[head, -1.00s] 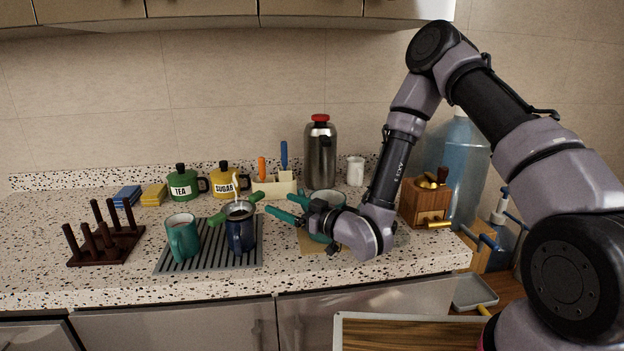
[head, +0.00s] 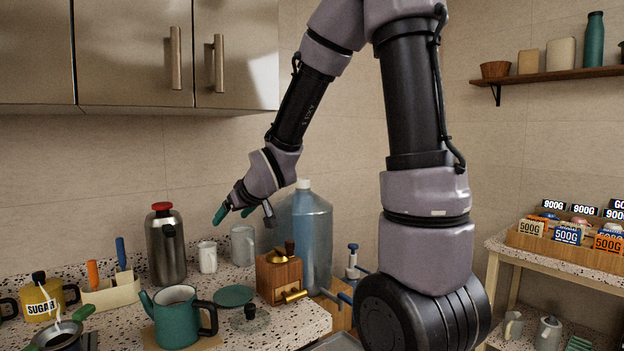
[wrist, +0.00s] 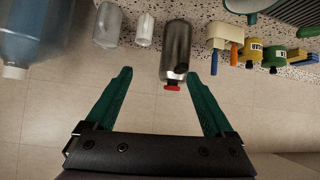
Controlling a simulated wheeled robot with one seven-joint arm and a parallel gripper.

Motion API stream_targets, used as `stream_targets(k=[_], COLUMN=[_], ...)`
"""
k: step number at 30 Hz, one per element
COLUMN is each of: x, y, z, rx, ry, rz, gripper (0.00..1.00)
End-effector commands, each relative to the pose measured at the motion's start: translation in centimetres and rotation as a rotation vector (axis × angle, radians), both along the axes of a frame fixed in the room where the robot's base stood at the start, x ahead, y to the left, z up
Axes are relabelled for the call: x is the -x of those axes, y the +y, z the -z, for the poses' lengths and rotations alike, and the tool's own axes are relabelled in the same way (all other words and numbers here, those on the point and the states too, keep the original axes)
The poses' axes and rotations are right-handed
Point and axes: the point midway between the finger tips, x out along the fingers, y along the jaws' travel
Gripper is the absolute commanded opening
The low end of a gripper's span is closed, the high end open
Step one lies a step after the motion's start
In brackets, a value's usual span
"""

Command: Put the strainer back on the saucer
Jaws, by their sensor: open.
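The strainer (head: 60,336) is at the lower left corner of the head view, partly cut off by the frame. Its green handle (head: 84,312) points up and right, and the bowl sits over a dark mug that is barely visible. A flat teal disc that looks like the saucer (head: 235,296) lies on the counter behind the teal teapot, with nothing on it. My gripper (head: 234,212) is raised above the counter, well apart from both. In the wrist view my gripper (wrist: 160,90) is open, with nothing between its teal fingers.
The open teal teapot (head: 176,312) stands in front, with a dark knobbed lid (head: 250,318) to its right. A steel flask (head: 165,245), white mug (head: 207,257), wooden grinder (head: 279,275) and large blue bottle (head: 305,235) stand around the saucer. Cabinets (head: 135,55) hang above left.

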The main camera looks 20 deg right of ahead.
Motion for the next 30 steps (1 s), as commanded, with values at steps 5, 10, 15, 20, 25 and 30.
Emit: stream_targets(k=[5,10,15,20,25,30], x=[5.3,12.5,19.1,22.4,23.1,23.0], y=[-6.5,-10.4,-11.7,-11.8,-11.8,-11.7], z=[-5.8,-9.5,-11.4,-12.0,-12.0,-12.0], rx=[-0.056,-0.176,-0.305,-0.377,-0.392,-0.391], ry=[0.109,0.233,0.339,0.398,0.414,0.416], rz=[0.223,0.399,0.500,0.535,0.541,0.540], gripper=[0.87,0.87,0.87,0.87,0.93,0.93])
